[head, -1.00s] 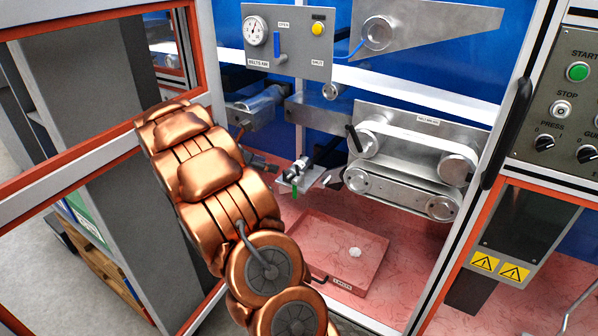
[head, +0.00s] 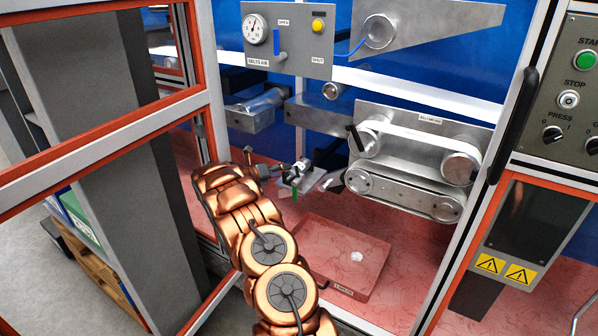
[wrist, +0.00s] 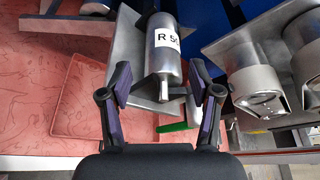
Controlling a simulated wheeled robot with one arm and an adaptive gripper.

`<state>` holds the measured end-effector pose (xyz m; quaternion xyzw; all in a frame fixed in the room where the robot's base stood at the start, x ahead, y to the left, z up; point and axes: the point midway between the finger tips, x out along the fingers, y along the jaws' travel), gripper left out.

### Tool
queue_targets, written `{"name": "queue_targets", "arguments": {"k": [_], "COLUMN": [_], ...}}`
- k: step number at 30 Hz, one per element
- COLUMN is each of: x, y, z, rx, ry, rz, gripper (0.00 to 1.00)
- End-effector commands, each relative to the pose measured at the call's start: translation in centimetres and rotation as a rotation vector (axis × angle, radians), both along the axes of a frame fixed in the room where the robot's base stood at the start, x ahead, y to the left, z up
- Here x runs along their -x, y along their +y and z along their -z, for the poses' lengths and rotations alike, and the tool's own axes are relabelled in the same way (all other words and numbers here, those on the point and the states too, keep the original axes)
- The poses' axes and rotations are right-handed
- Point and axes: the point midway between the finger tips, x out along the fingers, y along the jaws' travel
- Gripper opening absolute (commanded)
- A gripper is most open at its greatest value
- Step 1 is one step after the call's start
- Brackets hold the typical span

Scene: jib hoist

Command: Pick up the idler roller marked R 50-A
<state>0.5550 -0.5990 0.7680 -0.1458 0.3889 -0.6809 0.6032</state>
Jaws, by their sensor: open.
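The idler roller (wrist: 167,62) is a grey metal cylinder with a white label. The label reads "R 50" in the wrist view, and the rest of it is turned out of sight. A thin shaft end points from the roller toward my gripper (wrist: 160,84). My gripper is open and empty, with one finger on each side of the shaft end and the roller body just beyond the fingertips. The roller lies over a small metal plate (wrist: 132,60) with a green tab (wrist: 172,127). In the head view this spot is small and partly hidden by my arm.
A red tray (head: 330,262) with a small white item stands on the red floor of the cabinet. A belt unit (head: 415,165) with rollers hangs at the right. A gauge panel (head: 287,38) is above. The orange-edged door frame (head: 110,145) is close on the left.

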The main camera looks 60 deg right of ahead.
Motion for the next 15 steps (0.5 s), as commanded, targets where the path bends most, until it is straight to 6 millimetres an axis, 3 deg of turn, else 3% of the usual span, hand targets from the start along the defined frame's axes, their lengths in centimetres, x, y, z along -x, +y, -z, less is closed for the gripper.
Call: {"name": "queue_targets", "arguments": {"k": [15], "x": [1.2], "y": [-3.9], "z": [1.0], "rx": [-0.001], "ry": [0.002], "rz": [0.003], "gripper": [0.63]}}
